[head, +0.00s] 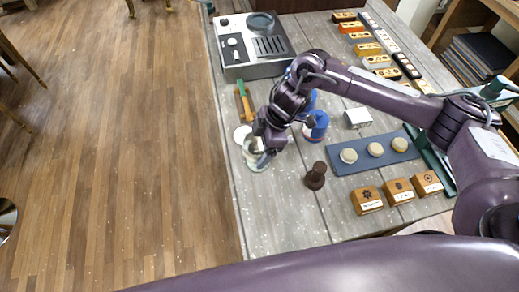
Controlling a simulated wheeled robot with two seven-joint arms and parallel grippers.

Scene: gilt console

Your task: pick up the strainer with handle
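A small, round, pale metallic thing (251,148), which looks like the strainer, is near the left edge of the grey table (285,215). My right gripper (264,158) points down right at it and covers its right side. I cannot make out the strainer's handle, nor whether the fingers touch it. The finger gap is too small and hidden to judge. My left gripper is not in view.
A white disc (241,134) lies just behind. Tools with green and orange handles (243,104) lie farther back. A blue container (317,127) and a dark brown knobbed piece (315,177) stand to the right. A grey machine (251,46) fills the far left.

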